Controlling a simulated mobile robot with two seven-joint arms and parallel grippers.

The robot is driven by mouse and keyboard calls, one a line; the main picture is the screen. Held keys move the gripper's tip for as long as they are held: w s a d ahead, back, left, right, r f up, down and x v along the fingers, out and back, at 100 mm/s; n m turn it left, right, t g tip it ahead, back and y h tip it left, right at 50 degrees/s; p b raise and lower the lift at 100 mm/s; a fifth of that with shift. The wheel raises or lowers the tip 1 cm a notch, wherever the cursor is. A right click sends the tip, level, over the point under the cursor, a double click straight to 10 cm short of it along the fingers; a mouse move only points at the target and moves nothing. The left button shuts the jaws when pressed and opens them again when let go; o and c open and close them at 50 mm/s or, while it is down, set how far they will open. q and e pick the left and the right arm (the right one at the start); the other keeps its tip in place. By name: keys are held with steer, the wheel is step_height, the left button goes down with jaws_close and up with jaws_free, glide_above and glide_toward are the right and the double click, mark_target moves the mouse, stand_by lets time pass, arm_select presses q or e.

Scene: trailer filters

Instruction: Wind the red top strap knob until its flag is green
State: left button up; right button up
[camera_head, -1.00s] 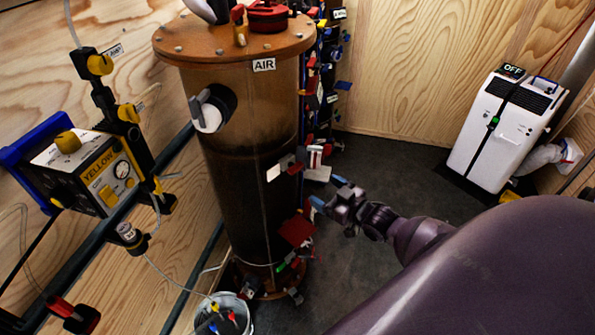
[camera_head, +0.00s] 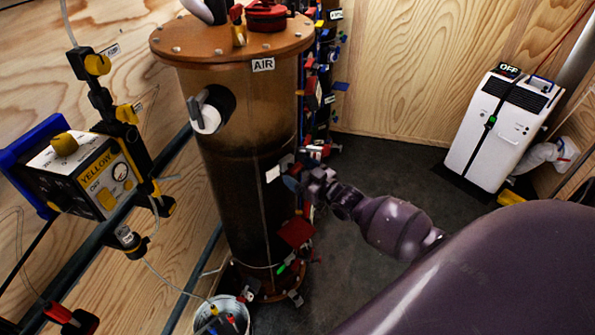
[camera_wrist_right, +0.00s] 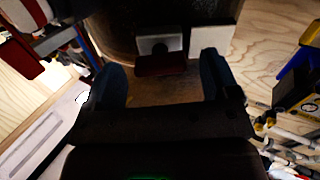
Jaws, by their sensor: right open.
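The tall brown filter column (camera_head: 235,120) stands left of centre in the head view. My right gripper (camera_head: 292,178) is at its right side, around mid-height. In the right wrist view, the open fingers (camera_wrist_right: 161,78) stand on either side of a dark red knob (camera_wrist_right: 160,65), with gaps left and right. A grey bracket (camera_wrist_right: 172,43) is behind the knob. The gripper hides the knob in the head view. A white plate (camera_head: 272,174) is left of the gripper; it also shows in the wrist view (camera_wrist_right: 212,38). A red plate (camera_head: 296,232) sits lower. I cannot tell whose flag either is. My left gripper is not in view.
A yellow-black box (camera_head: 88,165) hangs on the left wall. A bucket (camera_head: 218,316) stands at the column's foot. Several coloured parts crowd behind the column. A white unit reading OFF (camera_head: 505,125) stands at right, with open dark floor before it.

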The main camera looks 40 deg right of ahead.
steer(key=shift+w+a, duration=0.1)
steer(key=shift+w, duration=0.45)
steer(key=c, duration=0.8)
steer(key=shift+c, duration=0.6)
steer(key=shift+n, duration=0.3)
steer(key=shift+n, duration=0.5)
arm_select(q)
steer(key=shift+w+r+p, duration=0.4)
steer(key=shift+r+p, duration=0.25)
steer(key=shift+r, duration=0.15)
arm_select(e)
steer(key=shift+n, duration=2.1)
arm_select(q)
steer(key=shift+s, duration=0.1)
